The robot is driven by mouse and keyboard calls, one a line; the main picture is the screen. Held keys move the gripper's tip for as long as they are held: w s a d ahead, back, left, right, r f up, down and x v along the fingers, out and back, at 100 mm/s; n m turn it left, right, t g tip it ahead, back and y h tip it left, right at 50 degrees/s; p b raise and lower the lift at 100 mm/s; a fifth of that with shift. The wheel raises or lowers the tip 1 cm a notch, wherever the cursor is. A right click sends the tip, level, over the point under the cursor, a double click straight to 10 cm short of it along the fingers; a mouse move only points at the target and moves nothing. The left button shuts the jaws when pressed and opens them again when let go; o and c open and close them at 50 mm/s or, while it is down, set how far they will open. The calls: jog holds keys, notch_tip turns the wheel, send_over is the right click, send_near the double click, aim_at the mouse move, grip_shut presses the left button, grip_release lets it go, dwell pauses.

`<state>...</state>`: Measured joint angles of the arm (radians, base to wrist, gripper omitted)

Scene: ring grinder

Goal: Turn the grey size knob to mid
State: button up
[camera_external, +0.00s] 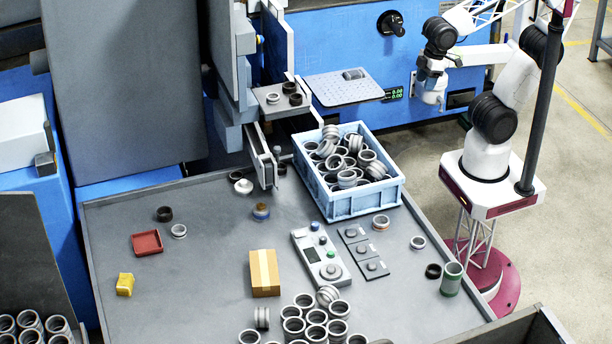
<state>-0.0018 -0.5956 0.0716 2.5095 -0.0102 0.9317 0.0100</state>
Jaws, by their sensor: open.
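No size marking is legible, so I cannot tell which knob is the size knob or where any points. My gripper (432,101) is open, hanging in front of the blue machine at the upper right, well away from the box and plates. Its fingers are small in this view.
A blue crate (356,206) full of rings stands behind the plates. A cardboard box (264,273) lies left of the control box, and several rings (315,317) stand in front. A green-banded cylinder (451,279) is at the right edge.

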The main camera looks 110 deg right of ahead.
jog(key=w+a+f+n, duration=0.1)
jog(key=w+a+f, duration=0.15)
jog(key=w, duration=1.05)
jog(key=n+g, duration=0.3)
jog(key=n, duration=0.1)
send_over(323, 238)
notch_tip(323, 238, down, 27)
jog(key=shift+s+d+r, duration=0.15)
jog(key=shift+r, duration=0.05)
jog(key=shift+f, duration=0.3)
jog(key=shift+f, duration=0.1)
jog(key=shift+f, duration=3.8)
jog(key=shift+c, duration=0.5)
